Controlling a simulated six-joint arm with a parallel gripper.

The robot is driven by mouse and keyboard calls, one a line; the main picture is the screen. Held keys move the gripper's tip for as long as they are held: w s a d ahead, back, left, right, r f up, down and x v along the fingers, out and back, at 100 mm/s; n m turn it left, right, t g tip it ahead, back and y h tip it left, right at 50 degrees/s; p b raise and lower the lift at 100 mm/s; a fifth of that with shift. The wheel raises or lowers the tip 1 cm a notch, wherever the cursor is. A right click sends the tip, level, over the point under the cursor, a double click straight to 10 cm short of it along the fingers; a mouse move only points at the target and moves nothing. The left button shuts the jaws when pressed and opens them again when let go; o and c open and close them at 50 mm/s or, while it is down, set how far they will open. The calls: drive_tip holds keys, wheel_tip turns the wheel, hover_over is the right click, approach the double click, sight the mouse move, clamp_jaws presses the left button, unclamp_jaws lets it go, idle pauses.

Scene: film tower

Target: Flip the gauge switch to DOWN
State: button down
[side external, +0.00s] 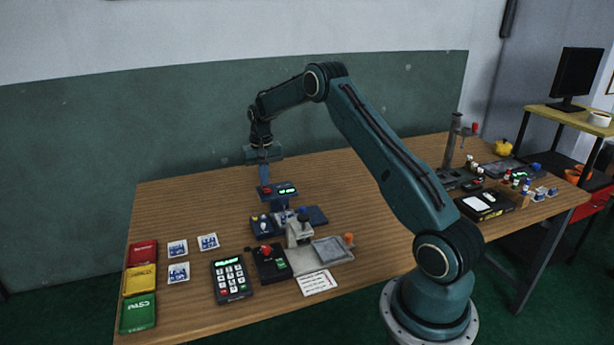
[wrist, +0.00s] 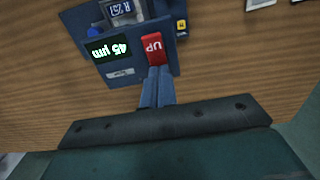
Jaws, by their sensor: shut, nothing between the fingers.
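The gauge (side external: 277,190) is a dark blue box with a green-lit display, standing near the middle of the table in the side view. In the wrist view its panel (wrist: 137,75) carries a display reading "45 µm", seen upside down. Beside the display is the red gauge switch (wrist: 154,48), whose face reads "UP". My gripper (wrist: 158,72) is shut and empty. Its fingertips are at the end of the red switch in the wrist view; I cannot tell whether they touch it. In the side view my gripper (side external: 264,182) points down at the gauge from above.
In front of the gauge are a grey fixture (side external: 318,255), a black box with a red knob (side external: 270,264) and a keypad (side external: 231,279). Red, yellow and green cards (side external: 140,281) lie at the left. The table behind the gauge is clear.

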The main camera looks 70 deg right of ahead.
wheel_tip(320, 180, up, 7)
idle(1.0)
drive_tip(key=shift+f, duration=0.1)
drive_tip(key=s+a+r+n+t, duration=0.1)
drive_tip(key=s+a+r+n, duration=0.1)
drive_tip(key=s+a+r, duration=0.55)
drive_tip(key=s+a+r+n+t, duration=0.15)
drive_tip(key=s+a+r, duration=0.25)
drive_tip(key=a+r, duration=0.65)
drive_tip(key=s+a+f+n+t, duration=0.1)
drive_tip(key=s+a, duration=0.4)
drive_tip(key=s, duration=0.6)
drive_tip(key=s+a+f+n+t, duration=0.1)
drive_tip(key=s+a+n, duration=0.3)
drive_tip(key=s, duration=0.7)
drive_tip(key=shift+a+t, duration=0.55)
drive_tip(key=shift+a, duration=0.65)
